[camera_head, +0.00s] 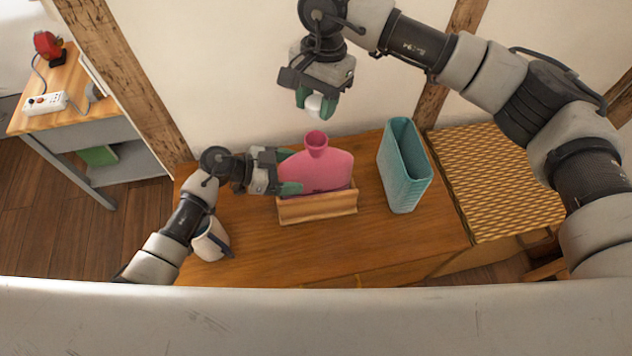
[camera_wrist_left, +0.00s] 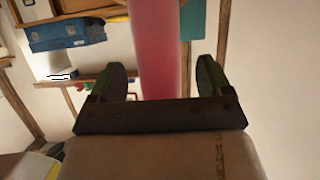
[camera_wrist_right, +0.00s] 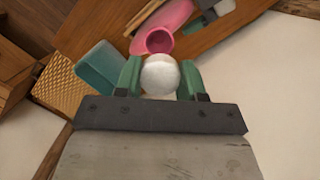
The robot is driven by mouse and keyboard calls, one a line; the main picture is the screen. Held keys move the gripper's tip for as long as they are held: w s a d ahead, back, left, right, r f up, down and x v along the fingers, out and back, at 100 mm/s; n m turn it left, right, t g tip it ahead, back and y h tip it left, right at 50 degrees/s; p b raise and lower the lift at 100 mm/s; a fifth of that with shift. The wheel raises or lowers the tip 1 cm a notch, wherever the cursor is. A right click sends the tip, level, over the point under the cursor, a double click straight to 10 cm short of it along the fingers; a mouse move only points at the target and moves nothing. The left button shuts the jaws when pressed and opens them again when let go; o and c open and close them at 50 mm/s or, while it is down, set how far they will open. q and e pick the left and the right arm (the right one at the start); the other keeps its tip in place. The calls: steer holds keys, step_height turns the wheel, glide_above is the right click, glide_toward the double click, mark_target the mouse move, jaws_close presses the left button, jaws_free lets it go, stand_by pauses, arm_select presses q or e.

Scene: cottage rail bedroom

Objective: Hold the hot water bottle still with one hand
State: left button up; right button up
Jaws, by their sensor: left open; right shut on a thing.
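The pink hot water bottle (camera_head: 318,168) stands upright in a wooden holder (camera_head: 318,206) on the dresser, its round mouth open at the top. My left gripper (camera_head: 290,178) is open at the bottle's left edge. In the left wrist view the bottle (camera_wrist_left: 160,50) shows edge-on between the two spread fingers (camera_wrist_left: 165,82), with gaps on both sides. My right gripper (camera_head: 315,104) is shut on a white round object (camera_wrist_right: 160,75) and holds it above the bottle's mouth. The mouth (camera_wrist_right: 159,41) shows just beyond it in the right wrist view.
A teal ribbed container (camera_head: 404,168) stands to the right of the holder. A white mug (camera_head: 210,242) sits at the left, partly behind my left arm. A woven-top surface (camera_head: 497,182) adjoins the dresser at right. The dresser front is clear.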

arm_select(q)
steer(key=shift+d+f, duration=0.1)
steer(key=shift+d, duration=0.1)
steer(key=c, duration=1.3)
steer(key=shift+c, duration=0.2)
arm_select(e)
glide_above(317, 134)
steer(key=s, duration=0.2)
steer(key=shift+w+f, duration=0.15)
steer(key=shift+f, duration=2.35)
steer(key=shift+f, duration=0.85)
steer(key=shift+f, duration=0.55)
steer(key=shift+f, duration=0.45)
steer(key=shift+r, duration=0.1)
